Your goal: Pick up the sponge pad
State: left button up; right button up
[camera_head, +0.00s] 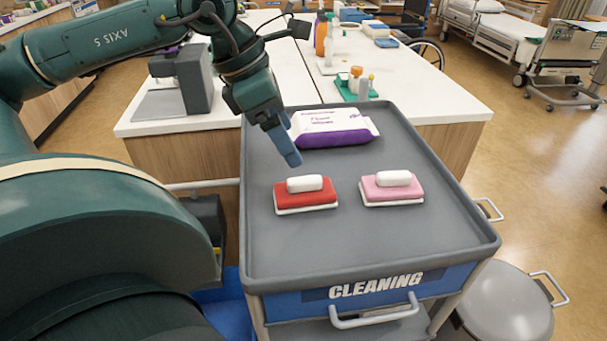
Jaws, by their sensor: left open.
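Two sponge pads lie on the grey top of the cleaning cart (350,245). The red pad (312,196) is on the left and the pink pad (400,192) is on the right. Each has a white underside and a rounded white block on top. My left gripper (291,161) points down above the cart, a little behind and above the red pad, and touches neither pad. It is open and looks empty; its fingers overlap in this view. My right gripper is not in view.
A white and purple wipes pack (336,128) lies at the cart's back, close to my left gripper. The cart top has a raised rim, and its front is clear. A white counter (420,95) with bottles stands behind. A grey lidded bin (508,305) is at right.

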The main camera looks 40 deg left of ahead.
aim_at(304, 179)
pick_arm(q)
jog(key=shift+y, duration=0.3)
jog(key=x, duration=0.6)
jog(key=shift+w+a+f, duration=0.1)
jog(key=shift+a+f, duration=0.15)
jog(key=shift+a, duration=0.05)
jog(key=x, duration=0.6)
jog(key=shift+f, duration=0.3)
jog(key=shift+a, duration=0.1)
jog(key=c, duration=1.1)
